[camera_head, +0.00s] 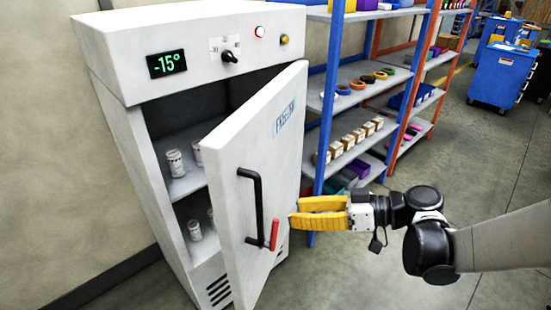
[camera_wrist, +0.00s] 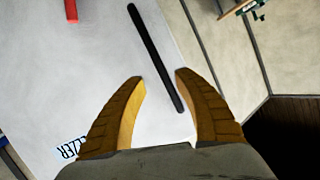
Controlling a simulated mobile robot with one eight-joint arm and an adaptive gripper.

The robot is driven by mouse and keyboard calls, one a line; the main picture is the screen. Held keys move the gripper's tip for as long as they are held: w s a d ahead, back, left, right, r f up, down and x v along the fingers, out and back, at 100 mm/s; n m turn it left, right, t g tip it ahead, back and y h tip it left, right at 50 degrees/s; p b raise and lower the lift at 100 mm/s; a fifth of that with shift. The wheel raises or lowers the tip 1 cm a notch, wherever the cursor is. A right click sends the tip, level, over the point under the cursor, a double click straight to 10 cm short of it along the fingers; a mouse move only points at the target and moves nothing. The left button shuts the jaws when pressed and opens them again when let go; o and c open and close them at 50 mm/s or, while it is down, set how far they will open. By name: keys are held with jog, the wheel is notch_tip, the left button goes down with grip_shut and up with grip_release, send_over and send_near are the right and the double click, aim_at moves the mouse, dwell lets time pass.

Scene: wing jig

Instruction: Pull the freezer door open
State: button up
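The white freezer (camera_head: 110,60) stands at the left with its door (camera_head: 262,150) partly open, the hinge side at the right. Shelves show through the gap. A black bar handle (camera_head: 258,205) is on the door's outer face near its free edge, with a red lever (camera_head: 274,235) beside its lower end. My gripper (camera_head: 293,212) is to the right of the handle, in front of the door face and apart from the handle. In the wrist view my gripper (camera_wrist: 160,78) has its yellow fingers spread and empty. The handle (camera_wrist: 150,50) crosses the view beyond them, and the red lever (camera_wrist: 71,10) is at upper left.
White jars (camera_head: 176,163) stand on the freezer shelves. A blue and orange shelf rack (camera_head: 370,75) with tape rolls and small boxes is behind the door at the right. Blue cabinets (camera_head: 500,75) are farther back. The floor (camera_head: 480,170) at the right is clear.

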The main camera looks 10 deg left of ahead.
aim_at(259, 196)
jog(key=w+a+r+n+g+y, duration=0.1)
jog(key=a+r+n+y, duration=0.1)
jog(key=a, duration=0.7)
jog(key=shift+w+a+r+n+y, duration=0.2)
jog(key=shift+w+a+n+y, duration=0.2)
jog(key=shift+n+y, duration=0.6)
jog(key=shift+d, duration=0.1)
grip_shut()
